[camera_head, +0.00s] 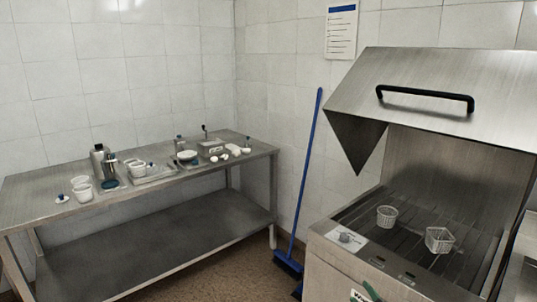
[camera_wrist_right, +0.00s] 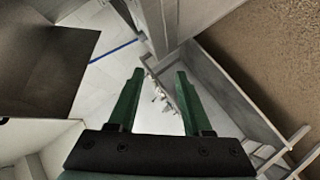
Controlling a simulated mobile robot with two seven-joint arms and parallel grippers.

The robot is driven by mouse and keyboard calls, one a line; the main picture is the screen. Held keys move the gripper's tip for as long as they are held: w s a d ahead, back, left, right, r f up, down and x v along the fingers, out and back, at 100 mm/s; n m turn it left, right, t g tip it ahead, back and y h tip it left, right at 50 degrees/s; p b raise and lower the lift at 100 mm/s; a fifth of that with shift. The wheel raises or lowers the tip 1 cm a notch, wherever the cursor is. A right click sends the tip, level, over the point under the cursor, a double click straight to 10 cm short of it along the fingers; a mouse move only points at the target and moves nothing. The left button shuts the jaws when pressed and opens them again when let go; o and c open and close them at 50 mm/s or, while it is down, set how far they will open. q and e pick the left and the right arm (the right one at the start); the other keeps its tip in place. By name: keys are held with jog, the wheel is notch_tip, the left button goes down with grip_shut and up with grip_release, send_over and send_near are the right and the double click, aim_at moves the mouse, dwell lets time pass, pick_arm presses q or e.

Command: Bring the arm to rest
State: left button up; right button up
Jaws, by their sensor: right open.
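My right gripper (camera_wrist_right: 159,73) shows in the right wrist view with its two green fingers apart and nothing between them. In the head view only a small green part of it (camera_head: 371,291) shows at the bottom edge, in front of the machine's front panel. The rest of my right arm is hidden below the picture. My left gripper is not in view.
A steel machine with its hood (camera_head: 430,90) raised stands at the right. Two perforated baskets, one round (camera_head: 387,216) and one angular (camera_head: 439,240), sit inside. A steel table (camera_head: 120,205) holds cups and bottles at the left. A blue broom (camera_head: 305,185) leans between them.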

jog(key=s+a+f+m+g+y, duration=0.1)
jog(key=s+a+f+m, duration=0.1)
jog(key=s+f, duration=0.4)
jog(key=s+a+f+m+g+y, duration=0.1)
jog(key=s+f, duration=0.5)
jog(key=s, duration=0.8)
jog(key=s+a+f+m+g, duration=0.2)
jog(key=s+f+m, duration=0.3)
jog(key=s, duration=0.5)
notch_tip(320, 180, down, 2)
jog(key=shift+a+g+y, duration=0.3)
jog(key=shift+a+y, duration=0.1)
jog(key=shift+a, duration=0.15)
